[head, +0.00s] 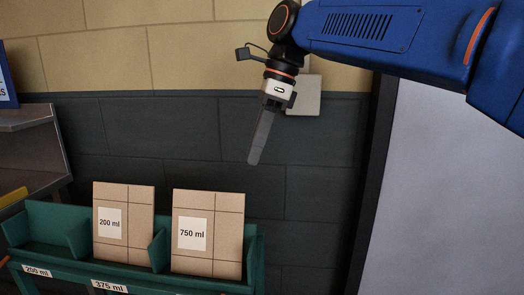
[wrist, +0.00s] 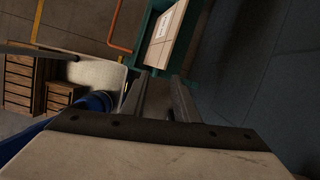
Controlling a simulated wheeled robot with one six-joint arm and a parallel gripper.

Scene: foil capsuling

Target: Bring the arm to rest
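My gripper (head: 254,158) hangs from my blue arm at the upper middle of the head view, in front of the dark wall. Its fingers point down and slightly left, seen edge-on. In the wrist view, the two dark fingers of my gripper (wrist: 159,84) stand apart with a gap between them, and nothing is held. The gripper is above the cardboard boxes and touches none of them.
A green rack (head: 45,222) at the lower left holds a 200 ml box (head: 140,210) and a 750 ml box (head: 225,228). A grey shelf (head: 25,120) stands at the far left. Wooden crates (wrist: 22,85) show in the wrist view.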

